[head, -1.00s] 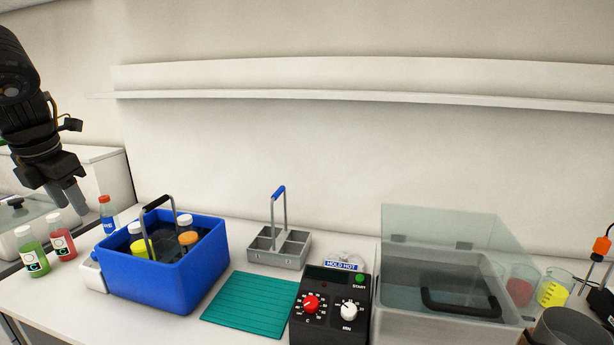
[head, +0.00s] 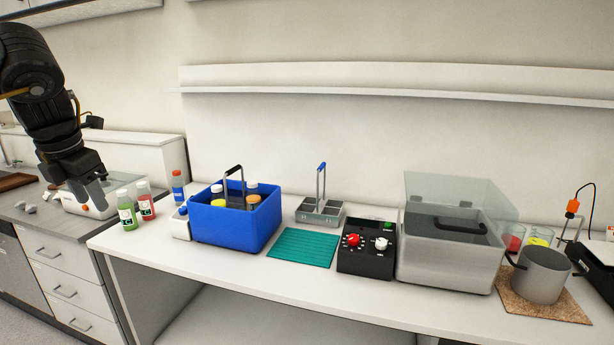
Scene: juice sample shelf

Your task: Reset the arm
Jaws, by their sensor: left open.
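My left arm comes in from the left, with its black gripper (head: 92,192) pointing down. A red juice bottle (head: 146,202) stands just right of the green one. Neither bottle is seen to be held. My right gripper does not show.
A blue box (head: 225,229) with several bottles stands on the bench (head: 300,288). Right of it are a teal mat (head: 302,247), a grey caddy (head: 309,217), a black control box (head: 366,262), a clear-lidded bath (head: 445,265) and a pot (head: 541,277). The wall shelf (head: 400,95) is empty.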

